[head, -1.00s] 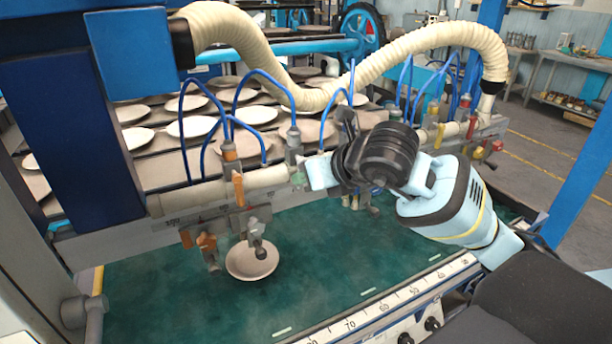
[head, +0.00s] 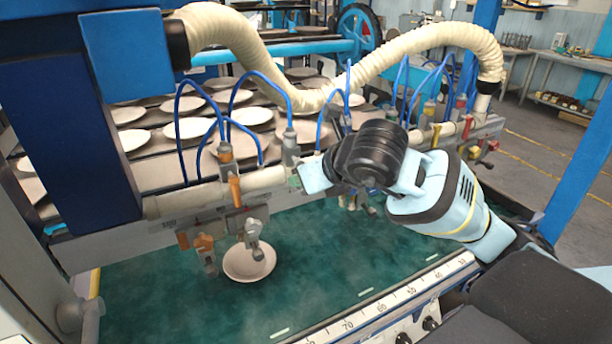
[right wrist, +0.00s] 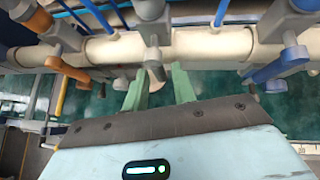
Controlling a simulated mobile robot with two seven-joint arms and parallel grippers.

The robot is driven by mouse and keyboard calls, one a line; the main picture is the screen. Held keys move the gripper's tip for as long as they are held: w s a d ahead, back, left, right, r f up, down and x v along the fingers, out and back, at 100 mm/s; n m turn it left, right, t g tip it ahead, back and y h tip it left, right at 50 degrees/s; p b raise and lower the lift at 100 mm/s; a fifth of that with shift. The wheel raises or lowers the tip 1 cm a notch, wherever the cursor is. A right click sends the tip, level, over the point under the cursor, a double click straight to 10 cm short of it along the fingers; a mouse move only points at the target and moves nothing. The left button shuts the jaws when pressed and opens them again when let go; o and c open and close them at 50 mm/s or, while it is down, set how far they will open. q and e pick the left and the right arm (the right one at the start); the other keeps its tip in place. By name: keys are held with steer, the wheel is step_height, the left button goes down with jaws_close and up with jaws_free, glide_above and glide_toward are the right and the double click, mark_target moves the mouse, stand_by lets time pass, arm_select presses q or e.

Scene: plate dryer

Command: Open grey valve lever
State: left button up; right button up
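In the right wrist view a grey valve lever (right wrist: 153,58) hangs from the cream pipe at the centre. My right gripper (right wrist: 160,88) has two green fingers spread apart, one on each side of the lever's lower end. I cannot tell whether either finger touches it. In the head view my right gripper (head: 316,176) is at the pipe, right of the orange valves, and the black wrist hides much of that area. My left gripper is not in view.
An orange lever (right wrist: 70,70) is left of the gripper and a blue lever (right wrist: 278,66) right. A cream pipe (head: 262,180) with blue hoses crosses above the green bed (head: 330,260). A plate (head: 249,263) lies on the bed. A ribbed hose (head: 400,54) arches above.

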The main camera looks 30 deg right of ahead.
steer(key=shift+o, duration=0.6)
steer(key=v, duration=0.7)
steer(key=shift+s+r, duration=0.25)
steer(key=shift+s, duration=0.1)
